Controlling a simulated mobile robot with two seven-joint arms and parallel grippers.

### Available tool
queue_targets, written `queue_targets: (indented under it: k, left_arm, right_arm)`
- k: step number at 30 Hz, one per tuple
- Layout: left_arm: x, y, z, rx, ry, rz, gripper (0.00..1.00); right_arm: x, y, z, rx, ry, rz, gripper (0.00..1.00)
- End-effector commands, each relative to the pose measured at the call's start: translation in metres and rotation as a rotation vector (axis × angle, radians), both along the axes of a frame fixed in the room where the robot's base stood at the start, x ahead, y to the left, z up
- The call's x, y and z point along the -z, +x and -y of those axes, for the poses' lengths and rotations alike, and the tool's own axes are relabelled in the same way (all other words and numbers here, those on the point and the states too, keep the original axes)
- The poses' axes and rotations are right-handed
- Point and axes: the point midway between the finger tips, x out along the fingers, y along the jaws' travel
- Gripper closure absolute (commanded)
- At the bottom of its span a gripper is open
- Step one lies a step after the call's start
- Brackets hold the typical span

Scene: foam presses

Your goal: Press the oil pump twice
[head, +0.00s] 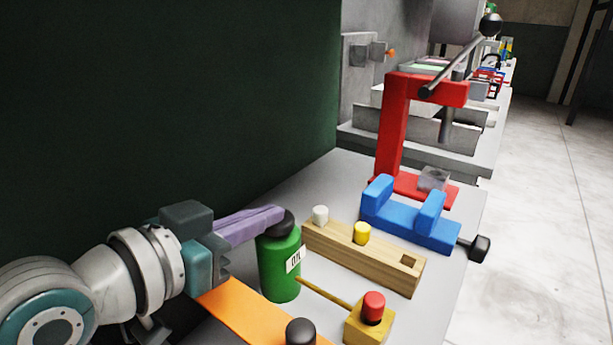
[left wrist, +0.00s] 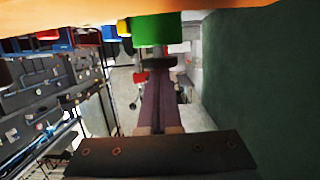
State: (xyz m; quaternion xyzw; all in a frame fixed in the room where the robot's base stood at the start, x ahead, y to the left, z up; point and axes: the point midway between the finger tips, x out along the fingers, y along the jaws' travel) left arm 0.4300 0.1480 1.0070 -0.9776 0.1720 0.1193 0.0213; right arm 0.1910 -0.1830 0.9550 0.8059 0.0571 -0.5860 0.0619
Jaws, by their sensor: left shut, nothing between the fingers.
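The oil pump is a green bottle (head: 280,268) with a white OIL label and a dark round top (head: 284,222). It stands upright on the grey table. My left gripper (head: 279,212), with purple fingers, is shut and empty. It reaches in from the left, its tips at the dark top; I cannot tell whether they touch it. In the left wrist view the shut fingers (left wrist: 160,90) point toward the dark top (left wrist: 168,62) and the green bottle (left wrist: 153,30). My right gripper is not in view.
A wooden block (head: 340,246) with white and yellow pegs stands right of the bottle. A mallet (head: 366,326) and a dark knob (head: 300,331) are in front. A blue vise (head: 402,222) and a red press (head: 391,130) stand behind. A dark green wall (head: 170,110) borders the left.

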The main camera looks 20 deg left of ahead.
Motion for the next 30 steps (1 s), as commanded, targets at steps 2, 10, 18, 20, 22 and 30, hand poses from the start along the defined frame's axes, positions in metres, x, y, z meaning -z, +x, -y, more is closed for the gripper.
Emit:
queue_targets:
  k: [2,10,18,20,22,30]
  left_arm:
    - [-0.009,0.001,0.000,0.000,0.002,-0.005,1.00]
    - [-0.042,-0.005,-0.005,-0.002,0.003,-0.004,1.00]
    - [-0.054,-0.056,-0.023,-0.001,0.002,-0.002,1.00]
    - [-0.057,-0.064,-0.026,-0.001,0.001,-0.002,1.00]
    - [-0.059,-0.072,-0.029,-0.002,0.001,-0.001,1.00]
    - [-0.063,-0.084,-0.033,-0.002,0.001,0.002,1.00]
  right_arm:
    - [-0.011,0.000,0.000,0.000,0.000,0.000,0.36]
    - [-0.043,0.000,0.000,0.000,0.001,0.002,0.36]
    - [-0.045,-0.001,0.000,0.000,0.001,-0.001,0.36]
    - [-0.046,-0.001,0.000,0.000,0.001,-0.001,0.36]
    - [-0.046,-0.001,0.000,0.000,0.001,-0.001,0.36]
    - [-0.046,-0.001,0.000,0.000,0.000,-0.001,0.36]
